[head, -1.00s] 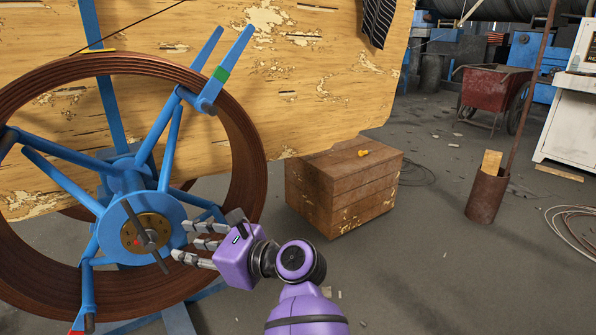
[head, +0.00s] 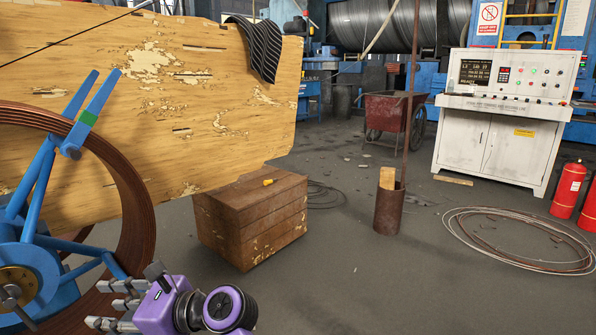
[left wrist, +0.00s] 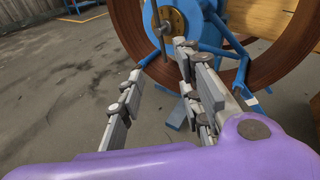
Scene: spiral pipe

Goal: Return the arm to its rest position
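My left gripper (head: 122,305) is at the lower left of the head view, in front of the blue-framed reel. Its grey fingers are spread apart and hold nothing. In the left wrist view the gripper (left wrist: 155,85) shows open fingers pointing toward the reel hub (left wrist: 172,22), with a gap between them and the hub. The reel (head: 140,205) carries a coil of brown pipe on blue spokes, and its hub (head: 18,288) is at the left edge of the head view. My right gripper is in neither view.
A wooden crate (head: 255,220) stands right of the reel, before a large peeling wooden panel (head: 120,110). A rusty bucket (head: 388,210), a cart (head: 395,118), a white control cabinet (head: 500,130), red cylinders (head: 568,190) and coiled wire (head: 520,240) lie further right.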

